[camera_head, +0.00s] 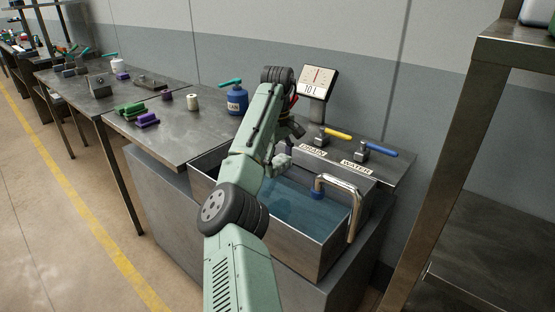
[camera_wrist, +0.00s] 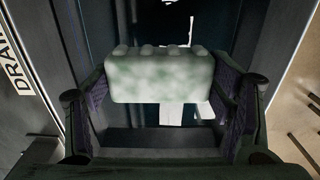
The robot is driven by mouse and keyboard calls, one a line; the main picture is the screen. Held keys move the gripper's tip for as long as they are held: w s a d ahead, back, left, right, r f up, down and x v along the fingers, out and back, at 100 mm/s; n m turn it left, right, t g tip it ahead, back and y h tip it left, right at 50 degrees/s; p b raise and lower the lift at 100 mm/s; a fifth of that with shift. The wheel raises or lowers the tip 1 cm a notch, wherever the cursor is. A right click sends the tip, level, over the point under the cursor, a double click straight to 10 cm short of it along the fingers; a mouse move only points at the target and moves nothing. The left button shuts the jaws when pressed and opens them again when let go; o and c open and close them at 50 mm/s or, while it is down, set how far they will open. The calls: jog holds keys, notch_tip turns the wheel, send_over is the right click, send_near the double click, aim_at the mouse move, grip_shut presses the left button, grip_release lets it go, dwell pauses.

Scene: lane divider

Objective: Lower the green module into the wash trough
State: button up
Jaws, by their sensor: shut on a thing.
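The pale green, mottled block with studs on top (camera_wrist: 160,78) is between the jaws of my gripper (camera_wrist: 162,92) in the wrist view. My gripper is shut on it, with a dark pad at each side. In the head view my gripper (camera_head: 284,142) is over the back part of the wash trough (camera_head: 296,250), and a pale piece, seemingly the block (camera_head: 280,162), shows below it. The trough is a metal basin with blue water (camera_head: 310,208) in it. My arm hides its left middle. I cannot tell the block's exact height above the water.
A curved metal spout (camera_head: 350,190) stands at the trough's right. Behind are a yellow drain lever (camera_head: 337,133), a blue water lever (camera_head: 378,150) and a gauge (camera_head: 318,84). Green pieces (camera_head: 128,109), purple pieces (camera_head: 148,120) and a blue can (camera_head: 237,101) stand on the bench left.

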jog(key=b, duration=0.3)
send_over(277, 208)
jog(key=shift+w+f, duration=0.1)
jog(key=shift+f, duration=4.8)
jog(key=shift+f+b, duration=0.4)
jog(key=shift+f, duration=2.15)
jog(key=o, duration=1.3)
jog(key=shift+r, duration=0.1)
